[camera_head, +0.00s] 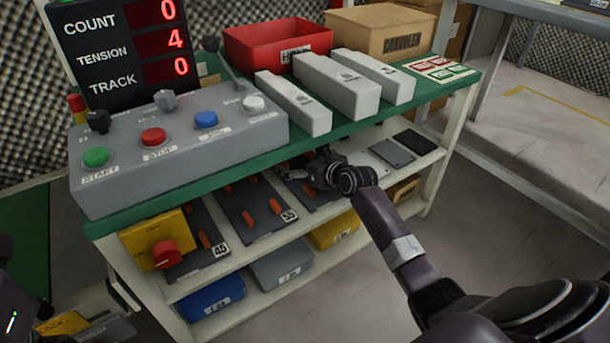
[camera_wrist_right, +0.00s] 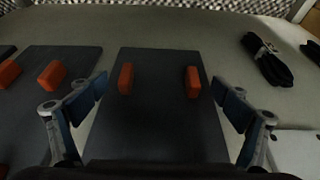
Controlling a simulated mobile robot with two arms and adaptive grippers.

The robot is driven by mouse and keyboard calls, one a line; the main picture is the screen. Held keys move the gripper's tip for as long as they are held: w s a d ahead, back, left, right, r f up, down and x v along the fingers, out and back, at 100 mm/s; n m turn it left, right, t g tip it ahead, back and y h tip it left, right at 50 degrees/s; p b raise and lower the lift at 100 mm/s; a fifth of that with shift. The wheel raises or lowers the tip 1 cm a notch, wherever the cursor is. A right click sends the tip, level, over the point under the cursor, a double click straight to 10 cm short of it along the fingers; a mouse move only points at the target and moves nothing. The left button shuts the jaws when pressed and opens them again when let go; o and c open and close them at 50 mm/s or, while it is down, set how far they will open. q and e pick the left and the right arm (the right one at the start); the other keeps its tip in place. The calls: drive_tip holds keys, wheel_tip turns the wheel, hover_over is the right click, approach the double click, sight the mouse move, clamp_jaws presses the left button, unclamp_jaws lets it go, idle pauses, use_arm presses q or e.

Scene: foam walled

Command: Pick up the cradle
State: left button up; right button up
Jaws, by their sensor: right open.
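The likely cradle is a dark flat plate with two orange posts; it lies on the middle shelf and fills the centre of the right wrist view (camera_wrist_right: 158,125). In the head view, it lies partly hidden behind my right gripper (camera_head: 318,172). In the right wrist view my right gripper (camera_wrist_right: 160,100) is open, one finger on each side of the orange posts. It is empty, and I cannot tell whether the fingers touch the plate. Two similar plates with orange posts, one of them in the middle (camera_head: 248,212), lie to its left.
The green tabletop (camera_head: 440,92) overhangs the shelf. On it stand a grey control box (camera_head: 180,165), white boxes (camera_head: 340,85) and a red bin (camera_head: 262,45). A yellow switch box (camera_head: 140,250) is at the shelf's left. A black bundle (camera_wrist_right: 268,60) lies right of the plate.

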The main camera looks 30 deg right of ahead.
drive_tip(key=shift+c, duration=0.5)
drive_tip(key=c, duration=1.3)
drive_tip(key=shift+r, duration=0.1)
drive_tip(key=shift+c, duration=0.3)
